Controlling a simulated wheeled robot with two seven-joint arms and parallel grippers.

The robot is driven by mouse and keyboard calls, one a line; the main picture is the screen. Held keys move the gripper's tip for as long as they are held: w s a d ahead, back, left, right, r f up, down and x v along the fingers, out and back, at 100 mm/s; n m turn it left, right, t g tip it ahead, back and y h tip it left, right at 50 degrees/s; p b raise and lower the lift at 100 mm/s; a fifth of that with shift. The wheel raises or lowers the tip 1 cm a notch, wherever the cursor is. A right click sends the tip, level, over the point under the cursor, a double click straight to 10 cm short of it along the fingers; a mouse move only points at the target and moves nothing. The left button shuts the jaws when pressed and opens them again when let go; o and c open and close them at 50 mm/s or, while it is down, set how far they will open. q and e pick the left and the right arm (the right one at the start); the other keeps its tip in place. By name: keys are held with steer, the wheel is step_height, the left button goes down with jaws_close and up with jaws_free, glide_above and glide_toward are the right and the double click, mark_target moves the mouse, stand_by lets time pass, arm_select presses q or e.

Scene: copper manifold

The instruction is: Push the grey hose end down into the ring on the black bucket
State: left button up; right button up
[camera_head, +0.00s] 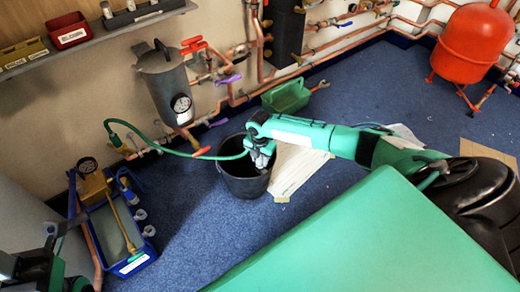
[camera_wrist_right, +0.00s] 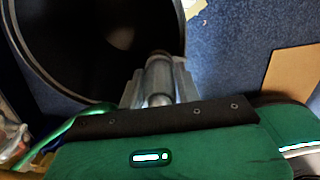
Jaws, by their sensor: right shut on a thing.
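The black bucket (camera_head: 232,182) stands on the blue floor. Its open mouth and rim (camera_wrist_right: 35,70) fill the upper left of the right wrist view. My right gripper (camera_head: 262,158) is over the bucket's right rim. In the wrist view its fingers (camera_wrist_right: 158,85) are shut on the grey hose end (camera_wrist_right: 158,78), which is beside the rim. The green hose (camera_head: 165,150) runs from the wall to the bucket. The ring cannot be made out, so I cannot tell whether the hose end touches it. My left gripper (camera_head: 40,270) shows partly at lower left; its jaws are unclear.
A blue tool tray (camera_head: 133,264) stands at left, a green container (camera_head: 288,97) behind the bucket. A light sheet (camera_head: 292,170) lies right of the bucket. A red tank (camera_head: 464,48) stands far right. Copper pipes line the wall. Blue floor between tray and bucket is clear.

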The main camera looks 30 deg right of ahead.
steer(key=shift+f, duration=0.15)
stand_by(0.4)
steer(key=shift+p, duration=0.3)
steer(key=shift+f+b, duration=0.35)
steer(key=shift+f, duration=0.4)
stand_by(0.5)
steer(key=o, duration=1.1)
